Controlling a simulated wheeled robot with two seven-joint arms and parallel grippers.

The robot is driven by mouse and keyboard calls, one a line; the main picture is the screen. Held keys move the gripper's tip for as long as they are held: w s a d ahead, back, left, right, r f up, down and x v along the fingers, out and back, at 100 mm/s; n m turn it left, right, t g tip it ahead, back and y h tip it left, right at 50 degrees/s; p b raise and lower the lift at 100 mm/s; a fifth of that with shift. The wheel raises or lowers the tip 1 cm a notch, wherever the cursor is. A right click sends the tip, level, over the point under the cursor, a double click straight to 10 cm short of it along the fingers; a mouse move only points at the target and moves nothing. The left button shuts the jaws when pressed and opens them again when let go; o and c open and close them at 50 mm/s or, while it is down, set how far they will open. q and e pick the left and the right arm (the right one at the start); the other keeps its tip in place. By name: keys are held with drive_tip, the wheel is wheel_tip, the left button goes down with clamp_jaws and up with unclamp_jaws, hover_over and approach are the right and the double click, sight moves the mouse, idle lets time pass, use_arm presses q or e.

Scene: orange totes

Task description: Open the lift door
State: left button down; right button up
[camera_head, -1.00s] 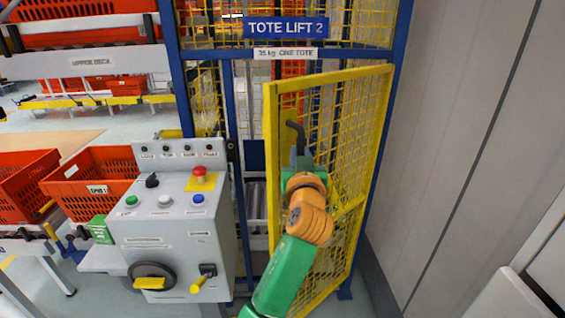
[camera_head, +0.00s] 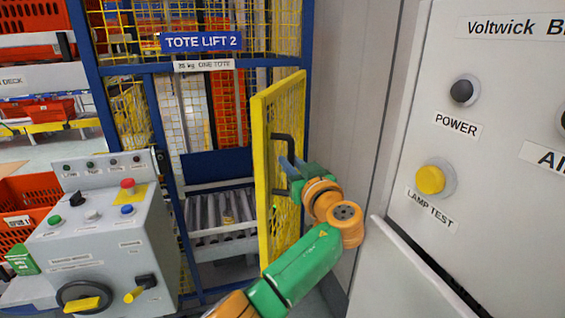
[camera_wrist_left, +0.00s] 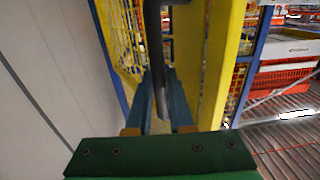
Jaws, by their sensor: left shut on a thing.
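The lift door (camera_head: 262,180) is a yellow-framed mesh door, swung well out from the blue lift frame (camera_head: 90,110) under the sign reading TOTE LIFT 2. A dark bar handle (camera_head: 274,142) stands on its face. My left gripper (camera_head: 288,172) is at the handle, shut on it. In the left wrist view the handle (camera_wrist_left: 153,60) runs between the two blue-grey fingers (camera_wrist_left: 160,105), beside the yellow door edge (camera_wrist_left: 215,70). My right gripper is not in view. Inside the lift opening is a roller bed (camera_head: 215,212).
A grey control console (camera_head: 100,245) with buttons and a handwheel stands left of the opening. A grey cabinet (camera_head: 490,160) with POWER and LAMP TEST buttons is close on the right. A plain wall (camera_head: 350,90) lies behind the door. Orange totes (camera_head: 30,195) are at far left.

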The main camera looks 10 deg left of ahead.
use_arm(q)
drive_tip(key=shift+r, duration=0.25)
drive_tip(key=c, duration=1)
unclamp_jaws()
drive_tip(key=shift+o, duration=1)
drive_tip(key=shift+w+f, duration=0.15)
drive_tip(key=shift+w+d+f, duration=0.1)
drive_tip(key=shift+w+f, duration=0.05)
drive_tip(key=shift+s, duration=0.25)
drive_tip(key=b+v, duration=0.3)
drive_tip(key=v, duration=0.3)
drive_tip(key=shift+s+d, duration=0.25)
drive_tip(key=shift+s, duration=0.05)
